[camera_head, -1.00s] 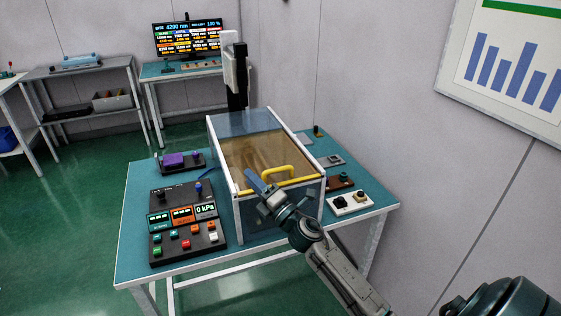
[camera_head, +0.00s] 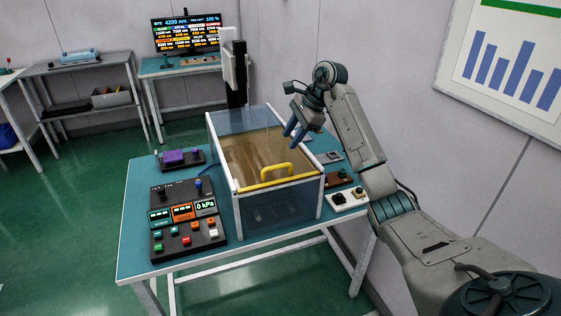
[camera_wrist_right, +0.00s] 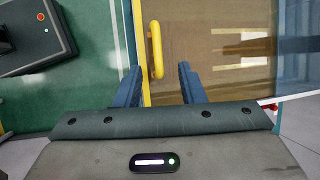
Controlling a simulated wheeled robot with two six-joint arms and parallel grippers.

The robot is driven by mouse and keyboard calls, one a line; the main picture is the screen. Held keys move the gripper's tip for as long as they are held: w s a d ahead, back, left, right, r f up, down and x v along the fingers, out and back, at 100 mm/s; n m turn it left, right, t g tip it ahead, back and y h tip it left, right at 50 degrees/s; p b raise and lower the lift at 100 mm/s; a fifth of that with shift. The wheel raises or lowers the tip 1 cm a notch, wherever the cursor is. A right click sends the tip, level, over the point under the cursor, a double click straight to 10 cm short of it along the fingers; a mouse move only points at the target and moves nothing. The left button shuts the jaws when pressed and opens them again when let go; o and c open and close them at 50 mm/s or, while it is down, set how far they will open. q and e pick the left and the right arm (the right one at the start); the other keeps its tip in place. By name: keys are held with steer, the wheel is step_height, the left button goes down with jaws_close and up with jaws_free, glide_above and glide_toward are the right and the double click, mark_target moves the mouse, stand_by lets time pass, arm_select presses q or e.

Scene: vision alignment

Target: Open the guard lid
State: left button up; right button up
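The guard lid (camera_head: 250,152) is a see-through amber panel with a white frame, lying flat and shut on top of a clear-walled box on the table. Its yellow handle (camera_head: 277,170) stands on the front edge. My right gripper (camera_head: 290,137) is raised over the lid's right side, fingers pointing down, apart from the handle. In the right wrist view its two blue fingers (camera_wrist_right: 157,72) are spread with nothing between them. The yellow handle (camera_wrist_right: 155,50) appears beyond and between the fingertips there. My left gripper is not in view.
A control panel (camera_head: 160,247) with buttons stands left of the box, a purple device (camera_head: 174,157) behind it. Small parts, including a white block (camera_head: 350,198), lie on the right of the teal table (camera_head: 135,220). A dark post (camera_head: 238,90) rises behind the box.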

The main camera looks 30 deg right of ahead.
mark_target(281, 166)
steer(key=p+x, duration=0.1)
steer(key=x, duration=0.2)
steer(key=p+x, duration=0.1)
steer(key=x, duration=0.2)
steer(key=p+x, duration=0.1)
steer(key=x, duration=0.2)
steer(key=shift+s+d+f+p, duration=0.3)
steer(key=shift+d+f+p, duration=0.05)
steer(key=shift+f, duration=0.05)
steer(key=shift+w+a+f, duration=0.1)
steer(key=shift+w+f, duration=0.05)
steer(key=shift+f, duration=0.25)
jaws_close()
